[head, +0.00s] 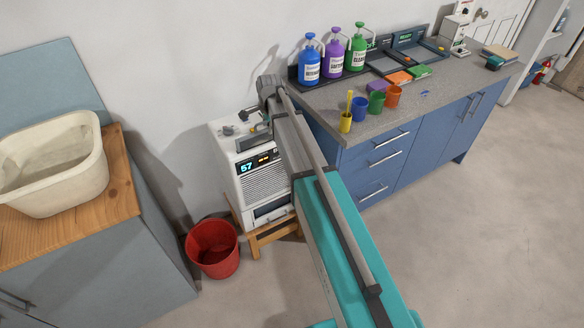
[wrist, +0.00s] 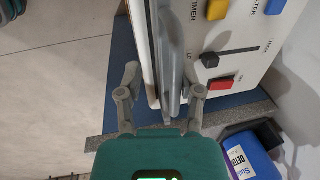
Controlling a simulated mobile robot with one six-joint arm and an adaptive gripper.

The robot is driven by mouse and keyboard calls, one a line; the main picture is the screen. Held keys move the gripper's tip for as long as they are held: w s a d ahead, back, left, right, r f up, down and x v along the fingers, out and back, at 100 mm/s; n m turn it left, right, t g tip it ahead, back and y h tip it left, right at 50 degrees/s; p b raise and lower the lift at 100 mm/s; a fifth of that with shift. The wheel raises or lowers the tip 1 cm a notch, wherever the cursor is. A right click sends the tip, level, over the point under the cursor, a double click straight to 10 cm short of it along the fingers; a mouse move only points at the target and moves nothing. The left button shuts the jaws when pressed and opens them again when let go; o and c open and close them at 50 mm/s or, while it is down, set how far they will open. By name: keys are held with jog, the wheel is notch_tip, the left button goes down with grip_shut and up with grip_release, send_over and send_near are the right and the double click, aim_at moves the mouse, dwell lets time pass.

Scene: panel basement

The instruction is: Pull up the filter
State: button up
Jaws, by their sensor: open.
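A white dehumidifier-like unit (head: 262,185) with a display reading 57 stands on a wooden stand in the head view. Its top panel (wrist: 238,70) shows in the wrist view, with a FILTER label, a yellow and a blue button, a black slider and a red switch. A thin grey upright piece (wrist: 170,60), perhaps the filter or its grip, runs along the panel's edge. My gripper (wrist: 161,80) is open, one finger on each side of this piece, with gaps visible. Contact cannot be told. In the head view my arm hides part of the unit's top.
A blue cabinet with a grey counter (head: 400,110) stands close on the right, holding pump bottles (head: 333,60) and several coloured cups. A red bucket (head: 213,248) is on the floor at left. A pale basin (head: 52,165) sits on a wooden-topped cabinet. Floor at right is clear.

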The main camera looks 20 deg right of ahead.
jog(key=shift+s+r+p, duration=1)
jog(key=shift+r+p, duration=4)
jog(key=shift+r, duration=0.3)
jog(key=s+f+n+g+b, duration=0.1)
jog(key=s+f+n+b, duration=0.2)
jog(key=s+n, duration=0.4)
jog(key=s+d+f+n+g+b, duration=0.1)
jog(key=s+f+n+b, duration=0.2)
jog(key=s, duration=1.4)
jog(key=shift+s+d+f+n+h+b, duration=0.25)
jog(key=shift+s+f+n+b, duration=0.2)
jog(key=shift+n, duration=1.65)
jog(key=shift+w, duration=0.1)
jog(key=w+r+m+p, duration=0.4)
jog(key=w, duration=0.4)
jog(key=w+r+m+t+p, duration=0.1)
jog(key=w+r+m+p, duration=0.3)
jog(key=w, duration=0.4)
jog(key=w+a+r+m+t+p, duration=0.1)
jog(key=w+r+m+p, duration=0.3)
jog(key=w+m, duration=0.2)
jog(key=w, duration=0.2)
jog(key=shift+w+r+p, duration=0.4)
jog(key=shift+f, duration=0.2)
